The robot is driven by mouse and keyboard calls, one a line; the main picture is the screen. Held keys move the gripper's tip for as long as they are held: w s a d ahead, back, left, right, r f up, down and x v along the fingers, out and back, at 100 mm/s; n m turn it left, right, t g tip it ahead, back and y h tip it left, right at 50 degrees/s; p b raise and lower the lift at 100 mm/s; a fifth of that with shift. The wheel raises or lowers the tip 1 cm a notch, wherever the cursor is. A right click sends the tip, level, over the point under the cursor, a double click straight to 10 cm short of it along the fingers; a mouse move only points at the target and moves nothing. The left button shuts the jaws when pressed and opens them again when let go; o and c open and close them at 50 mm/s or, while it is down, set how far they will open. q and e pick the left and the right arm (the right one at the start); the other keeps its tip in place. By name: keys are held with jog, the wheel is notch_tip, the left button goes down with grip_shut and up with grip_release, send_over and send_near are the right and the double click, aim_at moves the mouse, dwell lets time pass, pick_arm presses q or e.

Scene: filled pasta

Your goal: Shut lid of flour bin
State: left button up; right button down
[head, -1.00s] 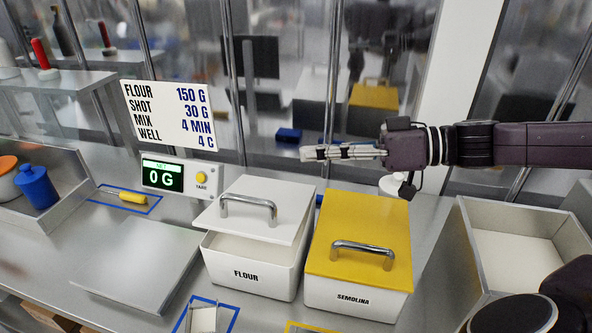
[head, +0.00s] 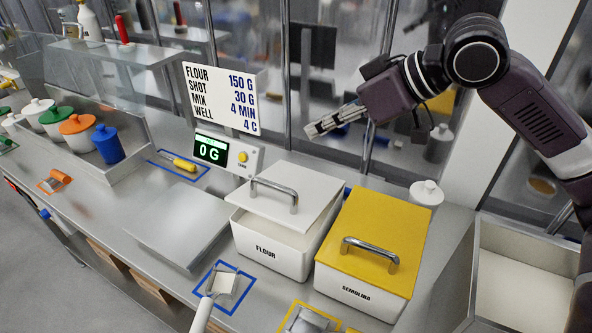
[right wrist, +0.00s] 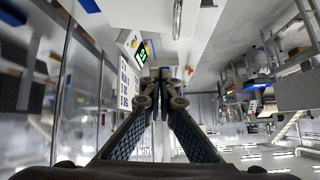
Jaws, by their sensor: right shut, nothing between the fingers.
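The flour bin (head: 268,252) is a white box labelled FLOUR, standing mid-counter in the head view. Its white lid (head: 312,197) with a metal bar handle (head: 274,190) sits askew toward the back, and a strip of the inside shows along the front. My right gripper (head: 312,131) is shut and empty, in the air above and behind the lid, near the recipe sign, not touching the lid. In the right wrist view its fingertips (right wrist: 163,76) meet, and a metal handle (right wrist: 178,18) shows at the top edge. My left gripper is not in view.
The semolina bin (head: 352,290) with a yellow lid stands close right of the flour bin. Behind are the scale display (head: 211,150) and recipe sign (head: 222,97). A metal plate (head: 190,222) lies left, a scoop (head: 222,283) in front. A glass partition runs behind the counter.

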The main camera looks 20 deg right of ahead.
jog(key=s+a+n+g, duration=0.1)
jog(key=s, duration=0.1)
jog(key=p, duration=0.3)
send_over(270, 182)
jog(key=s+d, duration=0.2)
jog(key=shift+n, duration=0.3)
notch_tip(270, 182, down, 7)
jog(key=shift+w+d+r, duration=0.1)
jog(key=shift+d, duration=0.05)
notch_tip(270, 182, down, 3)
jog(key=shift+f, duration=0.2)
jog(key=shift+f+p, duration=0.3)
jog(key=shift+f, duration=0.05)
jog(key=shift+f, duration=0.1)
